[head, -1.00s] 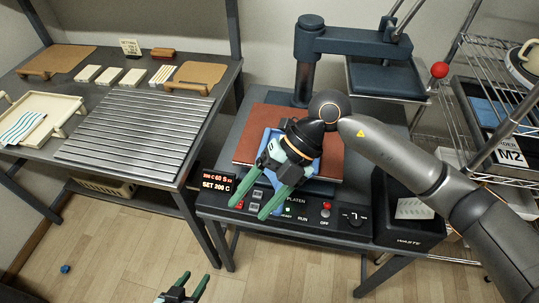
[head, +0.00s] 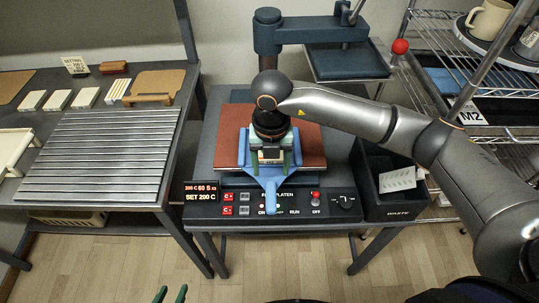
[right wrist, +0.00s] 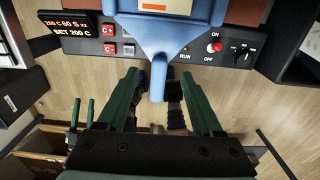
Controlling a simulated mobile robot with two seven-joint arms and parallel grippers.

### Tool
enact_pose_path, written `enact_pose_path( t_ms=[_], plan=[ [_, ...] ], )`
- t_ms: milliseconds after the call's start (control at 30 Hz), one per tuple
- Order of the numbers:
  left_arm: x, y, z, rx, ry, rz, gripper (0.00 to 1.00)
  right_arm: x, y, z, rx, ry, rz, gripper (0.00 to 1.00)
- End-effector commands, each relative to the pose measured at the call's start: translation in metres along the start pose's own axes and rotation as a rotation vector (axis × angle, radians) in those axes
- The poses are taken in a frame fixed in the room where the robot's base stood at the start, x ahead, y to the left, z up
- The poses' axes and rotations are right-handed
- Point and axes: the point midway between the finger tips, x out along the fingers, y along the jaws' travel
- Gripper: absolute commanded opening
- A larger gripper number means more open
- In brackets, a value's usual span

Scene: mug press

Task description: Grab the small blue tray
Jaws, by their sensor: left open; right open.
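The small blue tray (head: 242,160) lies on the red-brown platen of the press in the head view, and its handle (head: 268,192) points toward the front edge. Some small pieces on it are partly hidden by my gripper. My right gripper (head: 271,163) is over the tray, pointing down. In the right wrist view the tray (right wrist: 176,35) is at the top, and its handle (right wrist: 157,80) reaches down between the green fingers of my open right gripper (right wrist: 163,85), with gaps on both sides. My left gripper (head: 171,295) shows only its open fingertips at the bottom edge.
The press control panel (head: 330,203) with knob and buttons is in front of the platen. The press arm (head: 310,33) rises behind. A black waste bin (head: 385,205) stands right, and a ribbed rack (head: 100,155) is on the left bench.

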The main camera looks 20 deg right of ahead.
Motion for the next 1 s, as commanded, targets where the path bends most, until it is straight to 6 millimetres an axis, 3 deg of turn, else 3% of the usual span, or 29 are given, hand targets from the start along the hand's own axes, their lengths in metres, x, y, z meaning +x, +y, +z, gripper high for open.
enact_pose_path(
  t_ms=[167, 433, 767, 1000],
  plan=[
    [-0.002, 0.000, -0.002, 0.000, 0.000, 0.000, 0.50, 0.013, 0.000, -0.002, -0.001, 0.002, 0.000, 0.68],
    [-0.005, 0.001, -0.005, 0.000, 0.000, 0.000, 0.50, 0.052, 0.000, -0.004, -0.001, 0.003, 0.000, 0.68],
    [-0.005, 0.001, -0.005, 0.000, 0.000, 0.000, 0.50, 0.059, 0.000, -0.003, -0.002, 0.000, 0.002, 0.68],
    [-0.005, 0.001, -0.005, -0.001, 0.000, 0.000, 0.50, 0.058, 0.000, -0.003, -0.002, 0.000, 0.002, 0.41]
  ],
)
